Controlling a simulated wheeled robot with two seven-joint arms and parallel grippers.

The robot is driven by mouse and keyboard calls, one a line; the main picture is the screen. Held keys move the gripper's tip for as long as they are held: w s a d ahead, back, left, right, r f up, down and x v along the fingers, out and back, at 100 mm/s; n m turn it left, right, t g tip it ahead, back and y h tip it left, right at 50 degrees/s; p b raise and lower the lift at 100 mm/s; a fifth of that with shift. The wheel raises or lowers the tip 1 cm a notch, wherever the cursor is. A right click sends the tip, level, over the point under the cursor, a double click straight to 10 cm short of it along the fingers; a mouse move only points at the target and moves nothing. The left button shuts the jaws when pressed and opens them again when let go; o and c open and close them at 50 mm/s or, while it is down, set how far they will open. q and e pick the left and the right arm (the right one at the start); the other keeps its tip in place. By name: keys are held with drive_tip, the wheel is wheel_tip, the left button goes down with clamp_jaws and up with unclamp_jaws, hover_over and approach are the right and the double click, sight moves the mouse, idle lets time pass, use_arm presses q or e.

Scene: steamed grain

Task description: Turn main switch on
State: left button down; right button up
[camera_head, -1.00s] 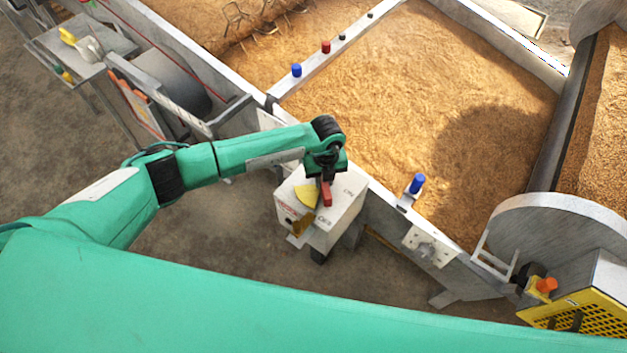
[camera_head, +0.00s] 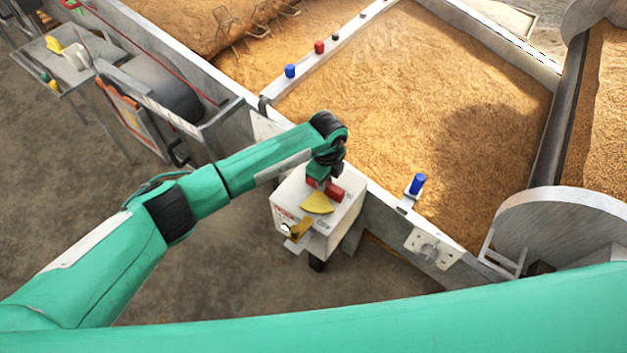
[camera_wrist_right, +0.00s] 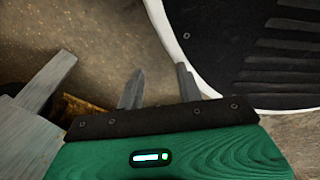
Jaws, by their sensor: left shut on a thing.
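The main switch is a pale box (camera_head: 345,215) beside the metal trough wall. On its top is a red handle (camera_head: 334,190) with a yellow sector plate (camera_head: 317,204) next to it. My left gripper (camera_head: 323,181) comes down from above and is shut on the red handle; its fingertips are partly hidden by the wrist. The handle slants toward the lower right, and the yellow plate faces the near side. My right gripper (camera_wrist_right: 159,86) shows in the right wrist view, with its fingers apart and nothing between them.
The trough behind the box holds brown grain (camera_head: 430,110). A blue knob (camera_head: 416,185) stands on its near wall, and blue (camera_head: 290,71) and red (camera_head: 319,47) knobs on the divider. A yellow-brown lever (camera_head: 299,229) is on the box's front.

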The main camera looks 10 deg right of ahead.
use_arm(q)
drive_tip(key=shift+w+r, duration=0.1)
drive_tip(key=shift+w, duration=0.05)
use_arm(e)
drive_tip(key=shift+w+a+r, duration=0.2)
drive_tip(key=shift+w, duration=0.2)
drive_tip(key=shift+w+a+r, duration=0.15)
drive_tip(key=shift+w, duration=0.2)
use_arm(q)
drive_tip(key=c, duration=1.2)
unclamp_jaws()
drive_tip(key=shift+c, duration=0.2)
use_arm(e)
drive_tip(key=shift+s+f, duration=0.1)
drive_tip(key=shift+s, duration=0.1)
use_arm(q)
drive_tip(key=shift+r, duration=0.5)
wheel_tip(320, 180, up, 13)
drive_tip(key=b, duration=0.1)
drive_tip(key=shift+f, duration=0.15)
use_arm(e)
drive_tip(key=shift+w+a+r, duration=0.2)
drive_tip(key=shift+w+r, duration=0.2)
drive_tip(key=shift+w, duration=0.05)
drive_tip(key=shift+w+a+r, duration=0.2)
drive_tip(key=shift+w+r, duration=0.15)
drive_tip(key=shift+w, duration=0.1)
